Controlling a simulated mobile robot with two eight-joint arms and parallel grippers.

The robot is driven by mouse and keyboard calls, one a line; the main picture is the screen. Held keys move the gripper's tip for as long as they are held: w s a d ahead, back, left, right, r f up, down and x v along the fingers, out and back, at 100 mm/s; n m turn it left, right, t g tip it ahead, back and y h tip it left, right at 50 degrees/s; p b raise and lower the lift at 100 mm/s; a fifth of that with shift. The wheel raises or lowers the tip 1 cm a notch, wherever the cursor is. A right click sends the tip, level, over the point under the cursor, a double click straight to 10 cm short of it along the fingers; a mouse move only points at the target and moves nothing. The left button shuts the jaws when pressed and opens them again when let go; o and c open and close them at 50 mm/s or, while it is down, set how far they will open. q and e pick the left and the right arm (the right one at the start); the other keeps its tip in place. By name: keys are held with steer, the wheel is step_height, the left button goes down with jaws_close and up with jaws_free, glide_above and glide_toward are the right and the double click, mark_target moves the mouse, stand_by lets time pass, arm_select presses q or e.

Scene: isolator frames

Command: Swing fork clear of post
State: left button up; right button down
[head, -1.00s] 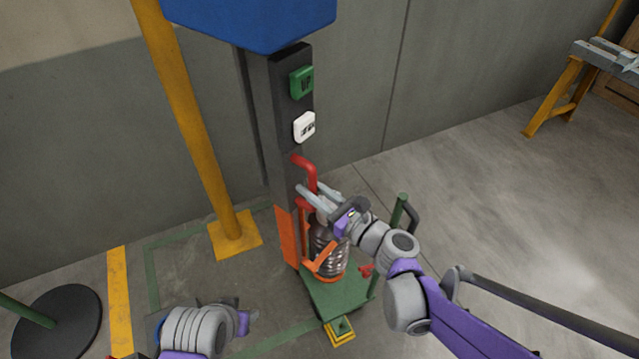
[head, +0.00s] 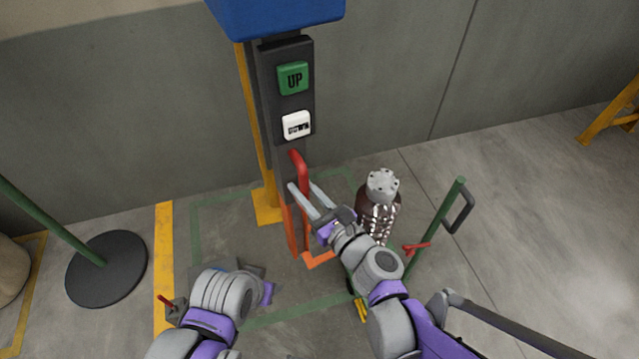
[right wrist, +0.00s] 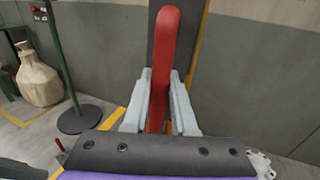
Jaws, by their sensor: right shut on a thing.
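The dark post (head: 283,105) stands upright in the middle of the head view, with a red handle (head: 303,170) on its front. An orange fork part (head: 292,228) runs down below the handle, and an orange bar (head: 322,260) sticks out to the right near the floor. My right gripper (head: 303,192) is shut on the red handle. In the right wrist view the red handle (right wrist: 163,75) stands between both grey fingers. A dark ribbed cylinder with a silver top (head: 382,190) stands right of the post, partly hidden by my right arm. My left gripper (head: 255,277) is low at the left; its fingers are unclear.
The post carries a green UP button (head: 293,78), a white switch plate (head: 297,125) and a blue housing (head: 275,15). A green upright with a dark handle (head: 440,225) stands right of the cylinder. A round black base (head: 107,268) is at left. The right floor is open.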

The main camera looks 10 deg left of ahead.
steer(key=shift+s+a, duration=0.45)
steer(key=shift+a, duration=0.3)
steer(key=c, duration=0.7)
jaws_free()
steer(key=shift+c, duration=0.2)
steer(key=shift+d, duration=0.1)
steer(key=v, duration=1)
steer(key=shift+s+d, duration=0.25)
steer(key=shift+p, duration=0.3)
